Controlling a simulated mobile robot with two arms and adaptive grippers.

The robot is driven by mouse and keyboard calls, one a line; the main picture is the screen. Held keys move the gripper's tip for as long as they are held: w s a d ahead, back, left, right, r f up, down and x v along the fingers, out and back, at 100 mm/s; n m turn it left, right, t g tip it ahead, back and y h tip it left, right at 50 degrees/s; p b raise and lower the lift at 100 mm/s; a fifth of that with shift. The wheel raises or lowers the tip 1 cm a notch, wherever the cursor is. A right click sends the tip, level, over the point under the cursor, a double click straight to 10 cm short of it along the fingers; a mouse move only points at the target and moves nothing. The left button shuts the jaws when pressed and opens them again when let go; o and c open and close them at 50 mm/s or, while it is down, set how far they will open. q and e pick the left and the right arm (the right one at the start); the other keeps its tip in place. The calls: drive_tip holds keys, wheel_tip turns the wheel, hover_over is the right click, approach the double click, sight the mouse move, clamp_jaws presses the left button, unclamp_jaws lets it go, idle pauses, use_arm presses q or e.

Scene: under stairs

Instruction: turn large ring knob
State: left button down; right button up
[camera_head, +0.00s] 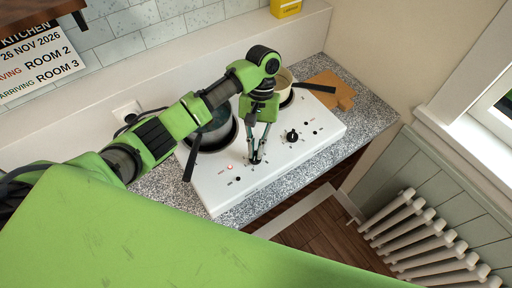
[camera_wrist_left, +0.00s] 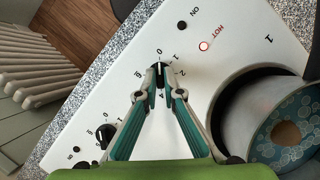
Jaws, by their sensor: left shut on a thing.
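A white two-plate hob (camera_head: 225,193) sits on a speckled counter and also shows in the wrist view (camera_wrist_left: 105,95). My left gripper (camera_head: 257,155) reaches down to its front left panel. In the wrist view, the fingertips of my left gripper (camera_wrist_left: 160,70) are closed around a black dial knob (camera_wrist_left: 159,73) with numbers printed around it. The fingers hide part of this knob and its pointer. A second black knob (camera_head: 292,136) stands free to the right, and also shows in the wrist view (camera_wrist_left: 107,132). My right gripper is not in view.
A dark pan (camera_head: 214,137) with a handle over the hob's left edge stands on the left plate. A red light (camera_head: 229,167) marked HOT glows. A wooden board (camera_head: 338,88) lies to the right.

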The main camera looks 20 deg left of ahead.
use_arm(q)
drive_tip(key=shift+w+r, duration=0.1)
drive_tip(key=c, duration=2.2)
unclamp_jaws()
drive_tip(key=v, duration=1.2)
